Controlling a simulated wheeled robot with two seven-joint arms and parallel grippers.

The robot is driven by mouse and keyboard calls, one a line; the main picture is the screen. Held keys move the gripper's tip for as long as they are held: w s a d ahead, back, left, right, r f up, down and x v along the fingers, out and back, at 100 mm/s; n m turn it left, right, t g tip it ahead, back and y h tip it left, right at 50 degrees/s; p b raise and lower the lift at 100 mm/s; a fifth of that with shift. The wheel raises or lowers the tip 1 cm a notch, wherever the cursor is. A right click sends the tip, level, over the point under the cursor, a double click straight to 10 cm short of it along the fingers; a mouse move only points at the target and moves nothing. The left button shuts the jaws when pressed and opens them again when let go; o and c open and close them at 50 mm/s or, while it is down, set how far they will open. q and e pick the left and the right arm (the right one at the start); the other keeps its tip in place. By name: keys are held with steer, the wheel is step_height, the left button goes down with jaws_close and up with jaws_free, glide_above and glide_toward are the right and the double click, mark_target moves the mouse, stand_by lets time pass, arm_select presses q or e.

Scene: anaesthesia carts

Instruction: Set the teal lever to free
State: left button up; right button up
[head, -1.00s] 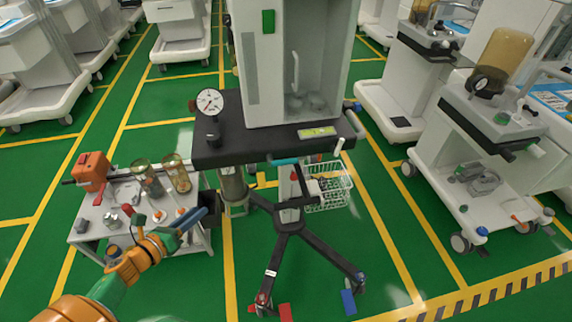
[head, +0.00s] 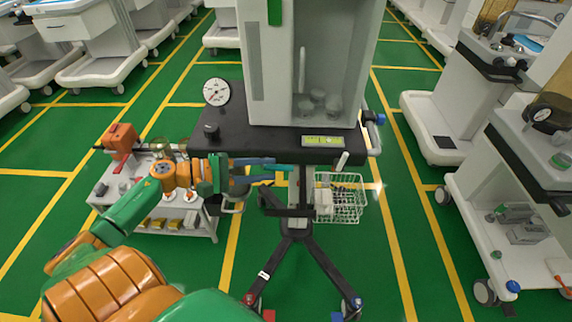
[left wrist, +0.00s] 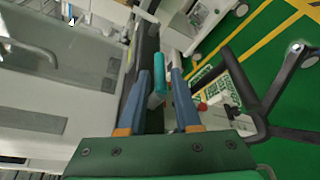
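The teal lever (head: 286,168) sticks out below the front edge of the cart's black top, in the middle of the head view. My left gripper (head: 268,170) has reached it from the left, its two blue fingers pointing right. In the left wrist view the teal lever (left wrist: 159,74) lies between the two open fingers, with gaps beside it; I cannot tell whether either finger touches it. The lever's base is partly hidden. My right gripper is in neither view.
The cart's black top (head: 262,142) carries a round gauge (head: 216,92) and a tall grey cabinet. A white wire basket (head: 340,198) hangs right of the lever. A low trolley with an orange device (head: 121,140) stands left, behind my arm. Another cart stands at the right.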

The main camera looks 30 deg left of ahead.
mark_target(273, 169)
arm_select(q)
steer(key=x, duration=0.4)
steer(key=shift+w+d+f, duration=0.1)
steer(key=shift+w, duration=0.1)
steer(key=shift+s, duration=0.1)
jaws_close()
stand_by(1.1)
